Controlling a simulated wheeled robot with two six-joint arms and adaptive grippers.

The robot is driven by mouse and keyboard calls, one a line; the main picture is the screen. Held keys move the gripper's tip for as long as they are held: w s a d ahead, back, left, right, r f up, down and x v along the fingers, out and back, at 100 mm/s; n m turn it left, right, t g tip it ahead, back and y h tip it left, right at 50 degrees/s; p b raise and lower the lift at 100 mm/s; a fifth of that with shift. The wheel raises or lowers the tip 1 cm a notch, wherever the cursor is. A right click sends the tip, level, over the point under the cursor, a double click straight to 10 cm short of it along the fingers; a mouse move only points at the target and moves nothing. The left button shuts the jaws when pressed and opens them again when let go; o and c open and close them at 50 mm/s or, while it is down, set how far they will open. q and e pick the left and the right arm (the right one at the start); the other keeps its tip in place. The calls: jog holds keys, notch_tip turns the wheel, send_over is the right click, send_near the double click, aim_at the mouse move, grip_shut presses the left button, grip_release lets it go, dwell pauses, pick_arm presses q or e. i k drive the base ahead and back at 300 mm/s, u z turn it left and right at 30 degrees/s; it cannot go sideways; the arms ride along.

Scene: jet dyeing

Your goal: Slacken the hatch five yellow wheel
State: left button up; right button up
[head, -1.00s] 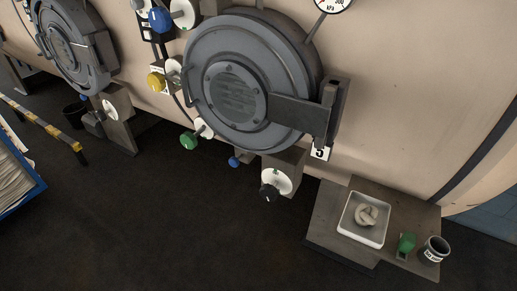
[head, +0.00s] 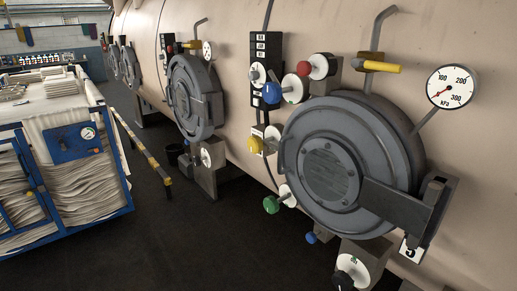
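The near hatch (head: 328,172) is a round grey door on the cream vessel, with a plate marked 5 (head: 410,250) at its lower right. A yellow wheel (head: 255,145) with a pale disc behind it sits at the hatch's left edge. A blue wheel (head: 271,93) and a red wheel (head: 304,68) are above it, and a green wheel (head: 271,204) is below it. A black knob (head: 342,280) shows under the hatch. Neither of my grippers is in view.
A pressure gauge (head: 452,87) and a yellow-handled pipe (head: 380,67) are above the hatch. Another hatch (head: 190,98) stands farther left. A yellow-black rail (head: 140,147) and a blue cart of folded cloth (head: 75,165) stand left. Dark floor (head: 195,235) lies open between.

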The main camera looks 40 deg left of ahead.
aim_at(254, 143)
jog(key=k, duration=0.5)
jog(key=u, duration=1.7)
jog(key=i, duration=1.15)
jog(key=z, duration=0.65)
